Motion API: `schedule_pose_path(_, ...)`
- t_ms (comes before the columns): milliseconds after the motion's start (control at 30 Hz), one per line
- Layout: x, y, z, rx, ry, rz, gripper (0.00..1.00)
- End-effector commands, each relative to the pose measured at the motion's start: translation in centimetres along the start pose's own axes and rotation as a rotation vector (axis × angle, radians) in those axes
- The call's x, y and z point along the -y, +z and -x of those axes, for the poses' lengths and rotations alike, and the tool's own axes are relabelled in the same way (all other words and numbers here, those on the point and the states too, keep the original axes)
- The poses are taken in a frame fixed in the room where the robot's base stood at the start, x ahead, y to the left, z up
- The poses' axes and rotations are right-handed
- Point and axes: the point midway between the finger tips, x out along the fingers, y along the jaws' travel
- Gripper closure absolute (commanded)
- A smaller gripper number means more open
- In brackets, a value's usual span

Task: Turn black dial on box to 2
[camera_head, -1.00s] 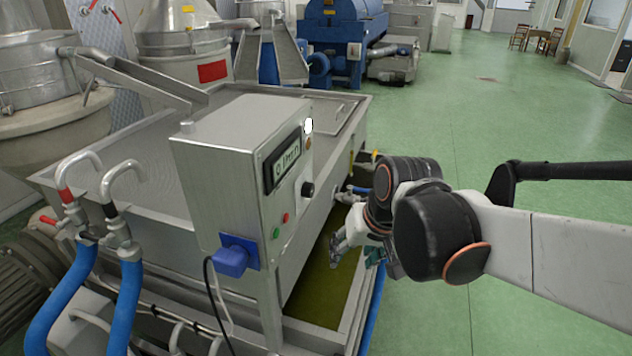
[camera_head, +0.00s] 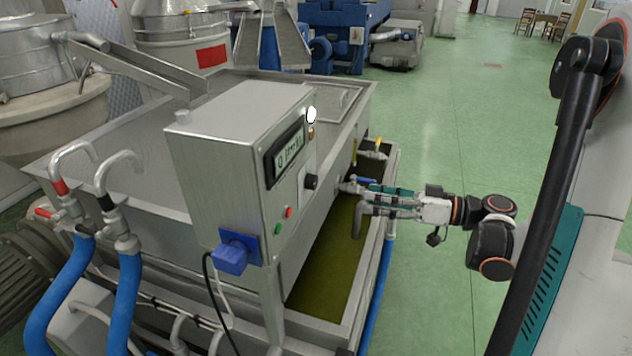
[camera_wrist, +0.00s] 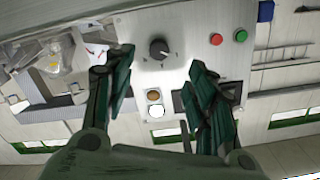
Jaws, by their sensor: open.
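The black dial (camera_head: 311,181) sits on the right-hand face of the grey metal control box (camera_head: 215,150). In the wrist view the dial (camera_wrist: 159,48) is round with a pointer, and small marks stand around it on a pale panel; I cannot read the numbers. My gripper (camera_head: 352,190) points at this face from the right. In the wrist view my gripper (camera_wrist: 160,62) is open, with one dark green finger on each side of the dial's column. The fingertips appear apart from the dial. Nothing is held.
The panel also carries a red button (camera_wrist: 216,39), a green button (camera_wrist: 240,35), an orange lamp (camera_wrist: 153,96) and a white lamp (camera_wrist: 156,111). A digital display (camera_head: 288,153) and a blue plug (camera_head: 232,256) are on the box. Green floor (camera_head: 440,130) is free to the right.

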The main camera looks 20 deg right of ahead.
Motion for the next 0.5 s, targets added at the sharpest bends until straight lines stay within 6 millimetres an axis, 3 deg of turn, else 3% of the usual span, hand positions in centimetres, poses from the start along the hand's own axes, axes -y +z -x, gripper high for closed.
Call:
schedule_pose_path(100,0.0,-0.4,1.1,-0.055,-0.012,0.061,0.49)
schedule_pose_path(200,0.0,-0.6,0.7,-0.064,-0.016,0.073,0.49)
schedule_pose_path(500,0.2,-0.7,-4.3,-0.06,-0.019,0.071,0.49)
